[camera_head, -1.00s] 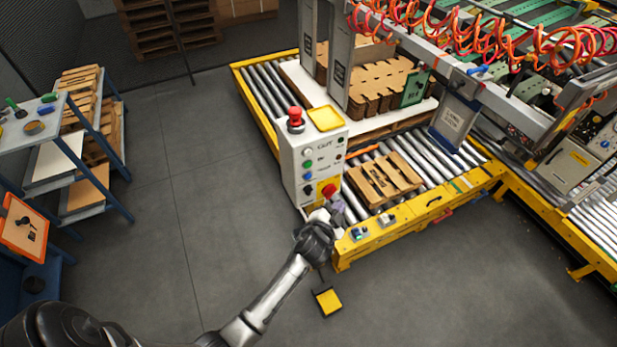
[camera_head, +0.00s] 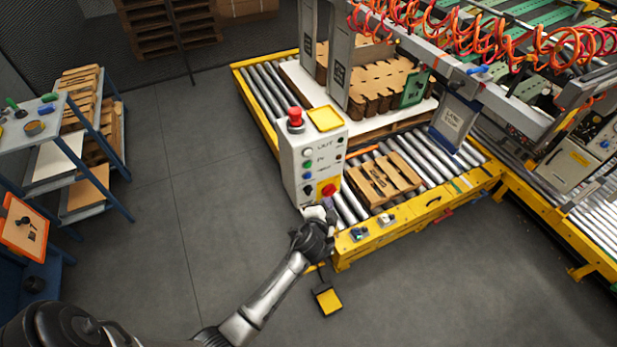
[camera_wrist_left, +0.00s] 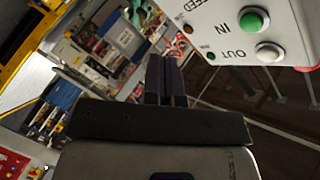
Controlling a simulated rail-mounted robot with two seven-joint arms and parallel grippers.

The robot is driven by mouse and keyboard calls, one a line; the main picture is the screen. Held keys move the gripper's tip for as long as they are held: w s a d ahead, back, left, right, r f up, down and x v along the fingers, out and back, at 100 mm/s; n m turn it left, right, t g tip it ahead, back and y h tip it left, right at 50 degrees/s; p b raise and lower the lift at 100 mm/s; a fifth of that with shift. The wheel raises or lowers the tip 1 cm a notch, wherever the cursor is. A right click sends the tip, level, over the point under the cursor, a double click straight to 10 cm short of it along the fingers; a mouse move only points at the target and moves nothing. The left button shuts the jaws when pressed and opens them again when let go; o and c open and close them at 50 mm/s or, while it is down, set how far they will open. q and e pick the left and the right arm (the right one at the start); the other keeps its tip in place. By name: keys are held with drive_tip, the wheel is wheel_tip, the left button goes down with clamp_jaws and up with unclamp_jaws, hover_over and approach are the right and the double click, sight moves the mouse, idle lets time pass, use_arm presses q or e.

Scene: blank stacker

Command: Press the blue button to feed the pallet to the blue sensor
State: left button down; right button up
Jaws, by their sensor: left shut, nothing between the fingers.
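The blue button (camera_head: 307,176) is on the front of the white control box, below a green and a white button. The pallet (camera_head: 383,180) is wooden and lies on the rollers right of the box. My left gripper (camera_head: 326,204) is shut and empty, by the lower front of the box, below the buttons; contact cannot be told. In the left wrist view its closed fingers (camera_wrist_left: 166,78) point up beside the panel, where a green button (camera_wrist_left: 254,20) and a white button show; the blue button is out of view. I cannot clearly identify the blue sensor. My right gripper is not in view.
The control box (camera_head: 296,150) also bears a red mushroom button (camera_head: 295,117) on top and a red-and-yellow switch (camera_head: 328,190). A yellow conveyor rail (camera_head: 410,214) runs to the right. A yellow pedal (camera_head: 328,301) lies on the floor. A shelf (camera_head: 85,187) stands left; floor between is clear.

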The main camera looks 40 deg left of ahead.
use_arm(q)
drive_tip(key=w+a, duration=0.2)
drive_tip(key=a, duration=0.5)
drive_tip(key=shift+w+a, duration=0.15)
drive_tip(key=shift+w, duration=0.25)
drive_tip(key=shift+w+a, duration=0.1)
drive_tip(key=shift+a, duration=0.1)
idle(1.8)
drive_tip(key=shift+a, duration=0.2)
drive_tip(key=shift+w+a, duration=0.2)
drive_tip(key=shift+a, duration=0.2)
idle(0.8)
drive_tip(key=shift+d, duration=0.15)
drive_tip(key=shift+s+d, duration=0.3)
drive_tip(key=shift+d, duration=0.3)
idle(0.3)
drive_tip(key=shift+s+d, duration=0.3)
drive_tip(key=shift+d, duration=0.5)
drive_tip(key=shift+s+d, duration=0.3)
drive_tip(key=shift+d, duration=0.45)
drive_tip(key=shift+s+d, duration=0.3)
drive_tip(key=shift+d, duration=0.5)
